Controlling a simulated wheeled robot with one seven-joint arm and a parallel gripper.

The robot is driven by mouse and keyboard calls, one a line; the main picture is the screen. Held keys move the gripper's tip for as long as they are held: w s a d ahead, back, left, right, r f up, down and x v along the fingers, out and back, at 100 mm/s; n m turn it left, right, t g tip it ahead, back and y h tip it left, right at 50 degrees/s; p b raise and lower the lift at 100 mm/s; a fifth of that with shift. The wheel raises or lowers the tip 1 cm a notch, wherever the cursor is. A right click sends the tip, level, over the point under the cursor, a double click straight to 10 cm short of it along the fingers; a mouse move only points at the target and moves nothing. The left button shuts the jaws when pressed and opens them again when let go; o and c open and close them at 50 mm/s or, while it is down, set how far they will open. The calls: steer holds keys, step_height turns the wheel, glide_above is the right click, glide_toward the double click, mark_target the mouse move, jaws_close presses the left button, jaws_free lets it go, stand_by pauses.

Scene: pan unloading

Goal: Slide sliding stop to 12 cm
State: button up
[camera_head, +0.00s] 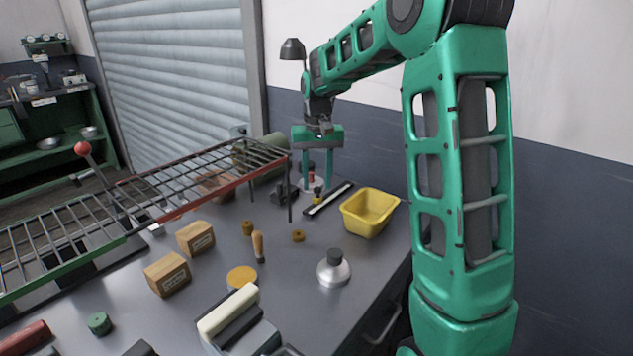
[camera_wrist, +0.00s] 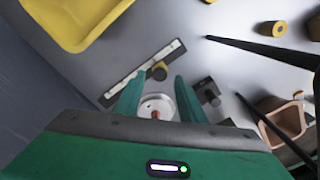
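In the head view the stop (camera_head: 318,195) sits near the left end of the rail (camera_head: 332,199). The scale marks are too small to read. My gripper (camera_wrist: 159,80) points down near the stop, with its two green fingers apart. In the head view my gripper (camera_head: 316,188) is just behind the rail. Nothing is visibly clamped between the fingers. A round pale base (camera_wrist: 150,104) with a red top shows between them, lower down.
A yellow bin (camera_head: 368,212) stands right of the rail. A dark block (camera_head: 284,194) is close left of the gripper. A wire rack (camera_head: 215,175) rises over the table at left.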

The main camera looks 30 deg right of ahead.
steer(key=shift+f, duration=0.3)
jaws_close()
steer(key=w+d, duration=0.1)
steer(key=d, duration=0.1)
steer(key=w+d, duration=0.1)
steer(key=d, duration=0.2)
steer(key=w+d, duration=0.1)
steer(key=d, duration=0.1)
steer(key=shift+d+r, duration=0.1)
steer(key=shift+d, duration=0.1)
jaws_free()
